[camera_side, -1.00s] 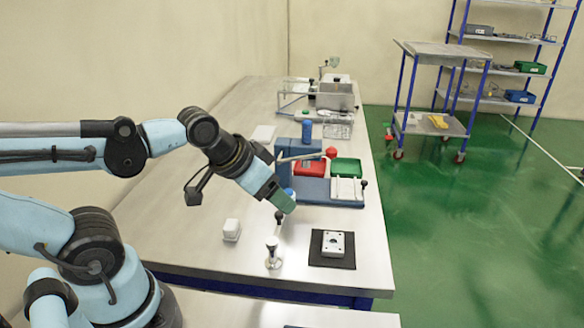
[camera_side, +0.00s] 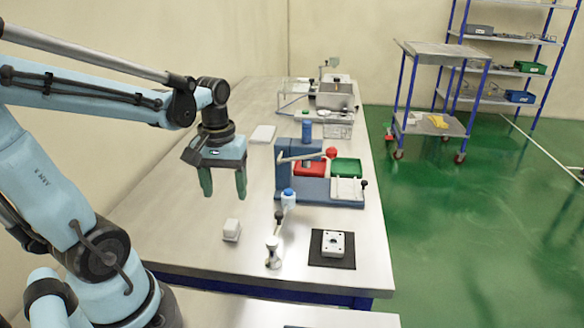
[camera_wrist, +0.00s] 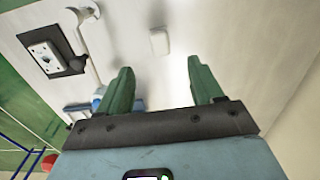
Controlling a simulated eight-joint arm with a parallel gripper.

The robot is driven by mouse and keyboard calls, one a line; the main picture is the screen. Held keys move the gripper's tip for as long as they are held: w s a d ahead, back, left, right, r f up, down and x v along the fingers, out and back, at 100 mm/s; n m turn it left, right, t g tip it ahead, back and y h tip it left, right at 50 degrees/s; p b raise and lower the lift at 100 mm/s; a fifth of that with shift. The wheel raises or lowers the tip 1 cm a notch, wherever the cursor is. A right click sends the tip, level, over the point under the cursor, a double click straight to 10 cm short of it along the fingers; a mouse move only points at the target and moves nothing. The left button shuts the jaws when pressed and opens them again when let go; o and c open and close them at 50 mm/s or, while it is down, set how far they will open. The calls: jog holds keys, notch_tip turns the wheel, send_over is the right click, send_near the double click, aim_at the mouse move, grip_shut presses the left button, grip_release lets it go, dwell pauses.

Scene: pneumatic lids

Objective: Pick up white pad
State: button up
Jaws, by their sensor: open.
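A small white block (camera_side: 231,230), which looks like the white pad, sits on the metal bench near its front left. It also shows in the wrist view (camera_wrist: 159,41), just beyond and between my fingertips. My gripper (camera_side: 224,192) has two green fingers, spread apart and pointing down, with nothing between them. It hangs above and slightly behind the block, not touching it. In the wrist view my gripper (camera_wrist: 160,70) is open. A flat white piece (camera_side: 263,134) lies farther back on the bench.
A metal stamp-like tool (camera_side: 273,253) stands right of the block. A white plate with holes (camera_side: 333,244) lies on a black mat (camera_side: 331,262). A blue press fixture (camera_side: 318,190) with red and green trays stands behind. The bench left of the block is clear.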

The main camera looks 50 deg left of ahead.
aim_at(231, 224)
jog(key=shift+w+a+f, duration=0.1)
jog(key=shift+f, duration=2.6)
jog(key=shift+w+a+f, duration=0.1)
jog(key=shift+f, duration=2.6)
jog(key=c, duration=1.1)
jog(key=shift+r, duration=0.1)
jog(key=shift+r, duration=0.75)
notch_tip(231, 224, up, 2)
jog(key=shift+s+r, duration=0.1)
jog(key=shift+r, duration=0.1)
jog(key=d+r, duration=0.2)
jog(key=d, duration=0.2)
jog(key=s+d+r, duration=0.1)
jog(key=d+r, duration=0.1)
jog(key=d, duration=0.1)
jog(key=d+r, duration=0.3)
jog(key=d, duration=0.1)
jog(key=shift+s+d, duration=0.15)
jog(key=shift+d, duration=0.2)
